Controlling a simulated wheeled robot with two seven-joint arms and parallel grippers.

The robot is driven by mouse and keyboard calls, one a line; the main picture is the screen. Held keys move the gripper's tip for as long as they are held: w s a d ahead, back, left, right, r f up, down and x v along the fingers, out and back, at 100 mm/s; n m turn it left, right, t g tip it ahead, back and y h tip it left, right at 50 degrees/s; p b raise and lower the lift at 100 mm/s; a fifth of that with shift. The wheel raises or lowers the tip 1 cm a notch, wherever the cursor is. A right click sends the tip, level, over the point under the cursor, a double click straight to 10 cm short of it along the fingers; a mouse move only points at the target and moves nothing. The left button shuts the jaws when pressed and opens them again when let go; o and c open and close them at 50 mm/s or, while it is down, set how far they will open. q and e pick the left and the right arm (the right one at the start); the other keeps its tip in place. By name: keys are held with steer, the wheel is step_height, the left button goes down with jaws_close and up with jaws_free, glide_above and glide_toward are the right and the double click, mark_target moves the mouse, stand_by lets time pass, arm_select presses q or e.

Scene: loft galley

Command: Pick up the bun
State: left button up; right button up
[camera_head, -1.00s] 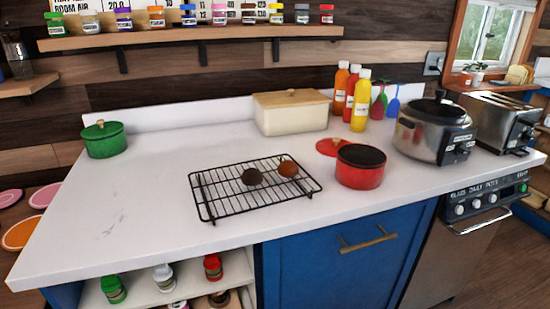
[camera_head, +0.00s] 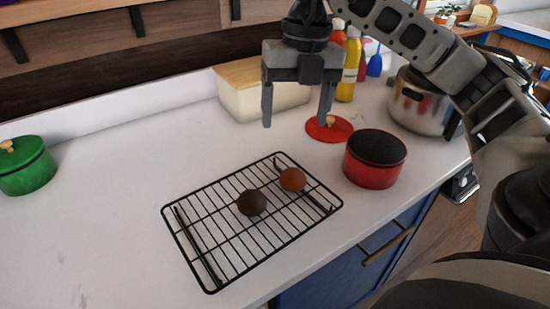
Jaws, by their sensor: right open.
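Two round items lie on a black wire rack (camera_head: 215,262) on the white counter in the head view. One is an orange-brown bun (camera_head: 292,179) near the rack's right side. The other is a dark brown ball-shaped item (camera_head: 252,203) just left of it; I cannot tell what it is. My right gripper (camera_head: 296,124) hangs in the air with its fingers pointing down and spread wide. It is open and empty, above and behind the rack in the picture, apart from the bun. My left gripper is not in view.
A red pot (camera_head: 373,170) stands right of the rack, with a red lid (camera_head: 329,129) behind it. A cream bread box (camera_head: 240,99), bottles (camera_head: 348,68) and a steel cooker (camera_head: 412,101) stand at the back. A green pot (camera_head: 24,169) is far left.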

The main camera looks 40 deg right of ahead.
steer(key=d+b, duration=0.1)
steer(key=d, duration=0.1)
steer(key=b, duration=0.4)
glide_above(294, 171)
steer(key=shift+m+h, duration=0.4)
steer(key=f, duration=0.7)
steer(key=shift+s+d+f, duration=0.3)
steer(key=shift+s, duration=0.05)
steer(key=shift+f+p, duration=0.35)
steer(key=shift+p, duration=0.1)
steer(key=f, duration=0.5)
steer(key=shift+w+a+f+p, duration=0.2)
steer(key=shift+w+a+p, duration=0.05)
steer(key=shift+w+p, duration=0.1)
steer(key=shift+f, duration=0.5)
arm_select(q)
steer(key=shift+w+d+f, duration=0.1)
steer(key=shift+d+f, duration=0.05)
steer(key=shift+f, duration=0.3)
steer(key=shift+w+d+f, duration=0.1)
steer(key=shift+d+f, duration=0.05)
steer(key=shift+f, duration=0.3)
arm_select(e)
steer(key=c, duration=1)
